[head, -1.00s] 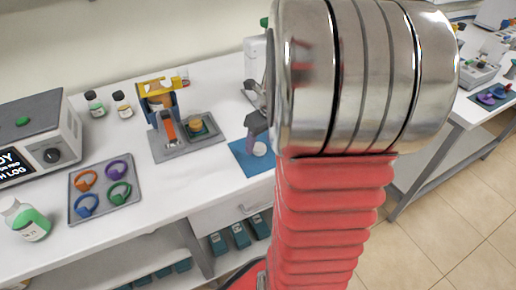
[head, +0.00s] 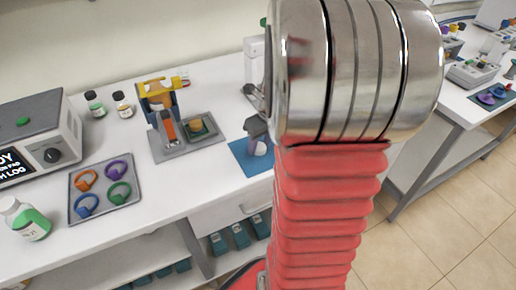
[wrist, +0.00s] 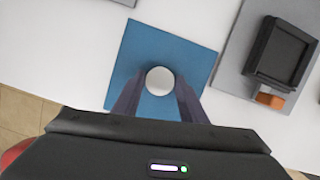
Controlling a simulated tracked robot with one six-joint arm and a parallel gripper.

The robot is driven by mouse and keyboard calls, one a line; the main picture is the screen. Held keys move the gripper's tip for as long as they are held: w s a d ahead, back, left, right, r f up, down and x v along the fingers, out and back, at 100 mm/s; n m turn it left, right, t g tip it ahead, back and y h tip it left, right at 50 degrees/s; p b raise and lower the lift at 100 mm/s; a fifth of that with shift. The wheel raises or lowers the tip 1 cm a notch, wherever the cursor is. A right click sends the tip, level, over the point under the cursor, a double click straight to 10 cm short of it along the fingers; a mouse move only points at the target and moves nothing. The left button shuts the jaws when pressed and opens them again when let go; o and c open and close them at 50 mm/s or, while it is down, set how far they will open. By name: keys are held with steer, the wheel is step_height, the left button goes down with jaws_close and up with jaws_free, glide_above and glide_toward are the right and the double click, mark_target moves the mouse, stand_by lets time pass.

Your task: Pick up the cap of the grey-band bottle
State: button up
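A small white round cap (head: 261,149) lies on a blue mat (head: 243,158) at the bench's front edge. In the wrist view the cap (wrist: 160,80) is between the two dark fingers of my gripper (wrist: 158,84), with blue mat (wrist: 150,45) showing on both sides of it. My gripper (head: 257,132) is open at the cap in the head view; I cannot tell its exact height. Two small bottles, one with green (head: 95,104) and one with a dark cap (head: 123,105), stand at the back left. I cannot make out a grey band on any bottle.
A grey stand with a yellow clamp (head: 158,90) and a square plate (head: 200,130) are left of the mat. A tray of coloured rings (head: 104,190), a machine (head: 40,140) and a green-labelled bottle (head: 28,220) are further left. My arm hides the bench to the right.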

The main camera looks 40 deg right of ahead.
mark_target(260, 148)
steer(key=c, duration=0.7)
step_height(260, 148, up, 10)
steer(key=shift+r, duration=0.1)
stand_by(0.3)
stand_by(0.5)
